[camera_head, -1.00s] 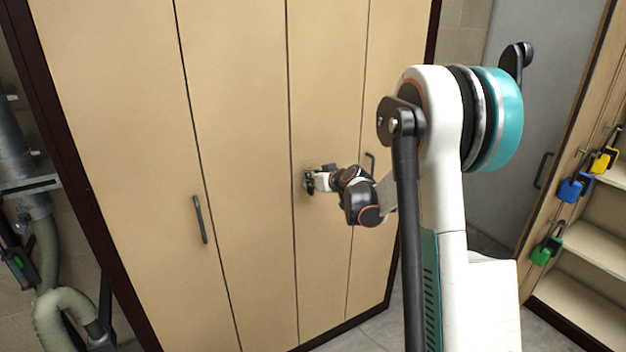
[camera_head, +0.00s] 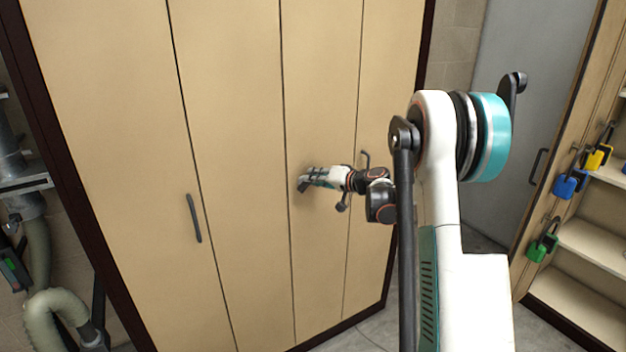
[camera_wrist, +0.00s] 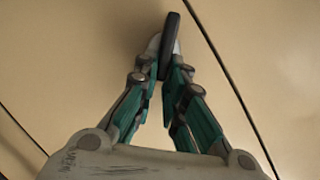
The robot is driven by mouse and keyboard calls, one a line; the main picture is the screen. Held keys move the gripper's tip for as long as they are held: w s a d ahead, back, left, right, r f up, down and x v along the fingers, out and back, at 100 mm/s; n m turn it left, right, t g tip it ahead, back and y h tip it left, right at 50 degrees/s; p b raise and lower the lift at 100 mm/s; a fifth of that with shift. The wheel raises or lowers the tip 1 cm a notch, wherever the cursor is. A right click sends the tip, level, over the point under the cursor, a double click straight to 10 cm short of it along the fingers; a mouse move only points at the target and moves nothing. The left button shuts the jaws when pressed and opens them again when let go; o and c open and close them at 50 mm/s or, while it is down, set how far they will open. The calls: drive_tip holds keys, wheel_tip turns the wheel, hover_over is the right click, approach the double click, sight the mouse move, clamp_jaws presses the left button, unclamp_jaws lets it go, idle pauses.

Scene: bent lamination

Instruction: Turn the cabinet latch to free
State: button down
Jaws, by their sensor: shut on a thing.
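The tan cabinet (camera_head: 235,130) has tall doors and fills the left and middle of the head view. My gripper (camera_head: 306,182) is at one of its right-hand doors, its tips at the door face. In the wrist view my gripper (camera_wrist: 166,52) is shut on a dark, slim latch (camera_wrist: 170,32), with a fingertip on each side of it. The latch stands out from the tan door, and its upper end shows above the fingertips. In the head view the gripper mostly hides the latch, so its exact angle is hard to tell there.
A dark handle (camera_head: 194,218) is on a door to the left, and another handle (camera_head: 365,159) is just right of my gripper. Shelves (camera_head: 590,240) with coloured padlocks stand at the right. Pipes and a hose (camera_head: 45,265) are at the far left.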

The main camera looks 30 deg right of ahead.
drive_tip(key=f+m+y+b, duration=0.1)
drive_tip(key=m, duration=0.1)
drive_tip(key=m+t+b, duration=0.1)
drive_tip(key=m, duration=0.1)
drive_tip(key=d+f+m+t+y+b, duration=0.1)
drive_tip(key=m, duration=0.2)
drive_tip(key=shift+f+y, duration=0.3)
idle(0.3)
drive_tip(key=c, duration=1.7)
unclamp_jaws()
drive_tip(key=shift+o, duration=0.2)
drive_tip(key=shift+d, duration=0.1)
drive_tip(key=v, duration=1.2)
